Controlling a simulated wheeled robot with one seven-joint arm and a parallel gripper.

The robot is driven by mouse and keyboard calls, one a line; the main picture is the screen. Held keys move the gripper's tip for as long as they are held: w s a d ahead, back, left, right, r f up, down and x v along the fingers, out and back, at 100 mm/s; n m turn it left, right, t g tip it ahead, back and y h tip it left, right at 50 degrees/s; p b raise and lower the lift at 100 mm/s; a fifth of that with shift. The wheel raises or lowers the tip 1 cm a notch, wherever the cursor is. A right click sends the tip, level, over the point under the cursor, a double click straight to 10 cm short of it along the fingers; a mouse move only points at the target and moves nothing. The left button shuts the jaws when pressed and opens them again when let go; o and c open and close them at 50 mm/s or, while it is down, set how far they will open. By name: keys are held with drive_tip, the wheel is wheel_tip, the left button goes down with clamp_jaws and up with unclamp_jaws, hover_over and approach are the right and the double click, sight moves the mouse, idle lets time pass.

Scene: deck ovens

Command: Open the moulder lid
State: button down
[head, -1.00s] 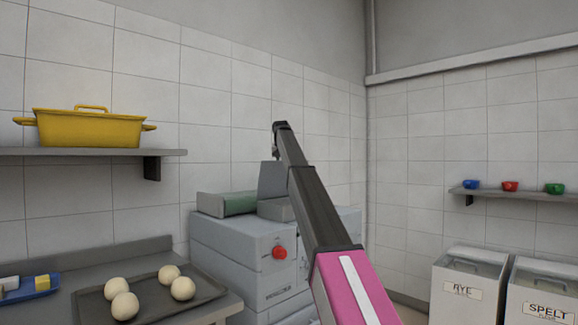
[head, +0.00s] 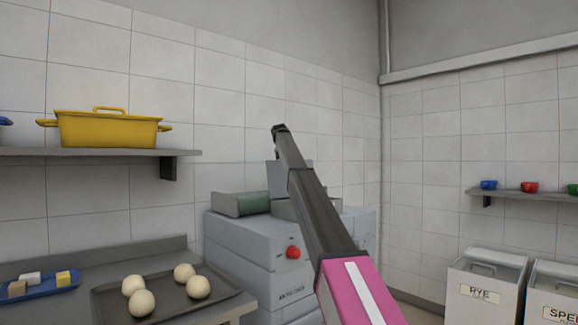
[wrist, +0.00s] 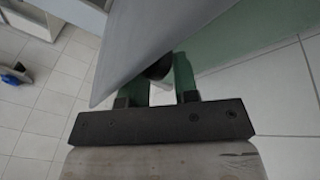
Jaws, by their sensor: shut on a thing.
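The moulder (head: 245,240) is a pale grey boxy machine with a red knob on its front, standing past the dough table. Its lid (head: 274,174) shows as a grey panel standing raised above the machine top, partly behind my arm. The lid (wrist: 150,30) also fills the upper middle of the wrist view, tilted. My gripper (wrist: 160,73) has green fingers shut on a dark round handle (wrist: 159,68) at the lid. In the head view the fingers are too small and hidden to make out. A green roller (head: 254,203) lies on the machine top.
A tray (head: 228,289) of dough balls sits on the table at left, by a blue tray (head: 40,291). A yellow pot (head: 108,130) stands on the wall shelf (head: 95,152). Flour bins (head: 484,292) and a shelf with small bowls (head: 530,187) are at right.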

drive_tip(key=shift+s+a+f+y, duration=0.15)
drive_tip(key=shift+s+a+f, duration=0.15)
drive_tip(key=shift+a+f, duration=0.2)
drive_tip(key=shift+s+a+f+y, duration=0.15)
drive_tip(key=shift+s+a+f, duration=0.1)
drive_tip(key=shift+a+f, duration=0.25)
drive_tip(key=c, duration=0.8)
unclamp_jaws()
drive_tip(key=shift+a, duration=0.2)
drive_tip(key=shift+d, duration=0.1)
drive_tip(key=v, duration=1.2)
drive_tip(key=shift+w+d+r, duration=0.2)
drive_tip(key=shift+w, duration=0.2)
